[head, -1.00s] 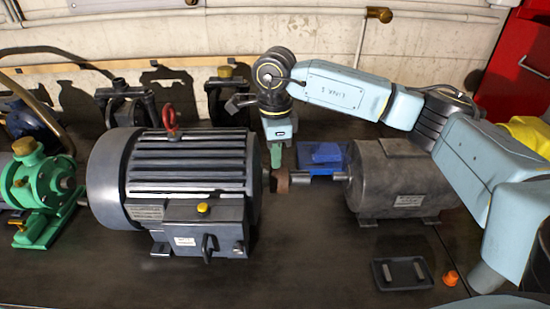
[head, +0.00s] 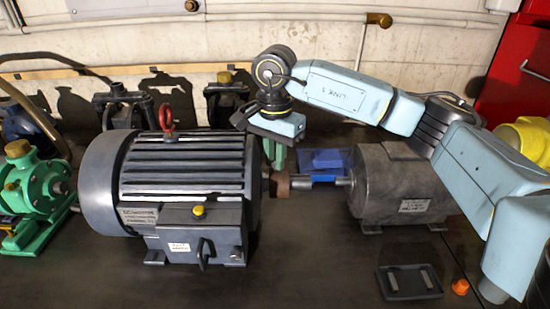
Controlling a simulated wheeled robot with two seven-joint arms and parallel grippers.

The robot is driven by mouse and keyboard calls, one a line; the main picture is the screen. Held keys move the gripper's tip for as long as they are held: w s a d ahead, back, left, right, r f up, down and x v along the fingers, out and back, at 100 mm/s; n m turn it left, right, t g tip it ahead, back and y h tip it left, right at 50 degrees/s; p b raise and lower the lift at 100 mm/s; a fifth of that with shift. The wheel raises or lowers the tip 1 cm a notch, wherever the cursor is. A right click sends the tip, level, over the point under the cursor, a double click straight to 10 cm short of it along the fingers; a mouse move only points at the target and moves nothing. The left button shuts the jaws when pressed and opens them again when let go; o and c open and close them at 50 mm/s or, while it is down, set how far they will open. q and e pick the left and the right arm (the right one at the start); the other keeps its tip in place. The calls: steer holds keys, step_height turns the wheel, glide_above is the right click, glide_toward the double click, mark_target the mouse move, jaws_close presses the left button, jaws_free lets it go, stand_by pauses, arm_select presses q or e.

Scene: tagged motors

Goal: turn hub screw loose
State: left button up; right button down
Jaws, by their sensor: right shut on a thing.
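A large dark motor (head: 185,185) with a ribbed top and red lifting eye stands left of centre. A brown hub (head: 279,186) sits on its shaft at the right side, facing the shaft of a grey motor (head: 398,185). My right gripper (head: 278,167) points down from above, with its green fingers at the top of the hub. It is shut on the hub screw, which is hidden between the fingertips. My left gripper is not in view.
A blue block or tray (head: 326,159) lies behind the shafts. A black tray (head: 410,283) and a small orange piece (head: 460,287) lie at front right. A green pump (head: 33,195) stands at left. The front middle of the table is clear.

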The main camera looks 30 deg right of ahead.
steer(key=shift+s+f+n, duration=0.1)
steer(key=shift+f+n, duration=0.15)
steer(key=shift+n, duration=0.25)
steer(key=c, duration=1.6)
jaws_free()
steer(key=shift+c, duration=0.2)
steer(key=shift+r, duration=0.1)
step_height(320, 180, up, 13)
steer(key=shift+r+p, duration=0.15)
steer(key=shift+p, duration=0.3)
